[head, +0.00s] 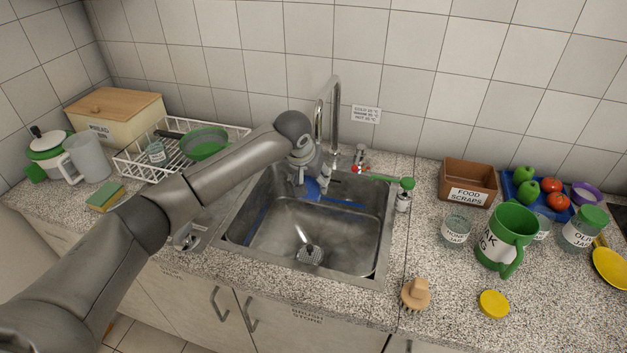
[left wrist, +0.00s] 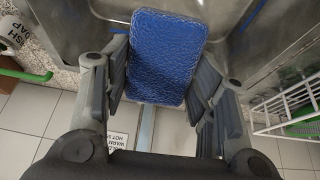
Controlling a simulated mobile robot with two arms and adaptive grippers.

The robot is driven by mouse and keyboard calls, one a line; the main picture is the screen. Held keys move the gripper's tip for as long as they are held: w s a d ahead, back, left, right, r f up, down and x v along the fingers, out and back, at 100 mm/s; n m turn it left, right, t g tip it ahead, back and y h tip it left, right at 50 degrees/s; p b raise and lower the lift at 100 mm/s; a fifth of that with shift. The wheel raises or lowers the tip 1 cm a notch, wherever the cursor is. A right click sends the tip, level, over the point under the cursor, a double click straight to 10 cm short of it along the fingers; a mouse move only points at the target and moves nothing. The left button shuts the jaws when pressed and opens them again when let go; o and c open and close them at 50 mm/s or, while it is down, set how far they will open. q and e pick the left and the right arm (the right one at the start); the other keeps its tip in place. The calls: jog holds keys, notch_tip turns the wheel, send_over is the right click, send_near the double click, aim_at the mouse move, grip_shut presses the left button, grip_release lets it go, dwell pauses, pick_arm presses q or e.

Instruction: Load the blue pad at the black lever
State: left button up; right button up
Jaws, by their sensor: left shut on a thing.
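The blue pad (left wrist: 165,55) is a textured rectangular block between the two fingers of my left gripper (left wrist: 165,95) in the left wrist view. In the head view my left gripper (head: 306,172) points down at the back of the sink, in front of the tap, shut on the pad (head: 312,189), which is mostly hidden. The pad is over the sink (head: 275,228). I cannot make out a black lever for certain. A bottle with a green pump top (head: 404,194) stands right of the sink. My right gripper is not in view.
A tall steel tap (head: 335,110) rises behind my gripper. A white dish rack (head: 133,165) stands left, with a sponge (head: 105,197) near it. A wooden brush (head: 415,294), a green mug (head: 507,237) and a food scraps box (head: 468,181) stand on the right counter.

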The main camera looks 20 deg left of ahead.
pick_arm(q)
jog(key=s+a+p, duration=0.4)
jog(key=s+p, duration=0.1)
jog(key=s, duration=0.1)
jog(key=shift+p, duration=0.35)
jog(key=shift+a, duration=0.1)
dwell(0.8)
dwell(0.3)
jog(key=s+a+r+p, duration=0.2)
jog(key=s+r+p, duration=0.2)
jog(key=p, duration=0.3)
jog(key=shift+s+a, duration=0.15)
jog(key=shift+a, duration=0.25)
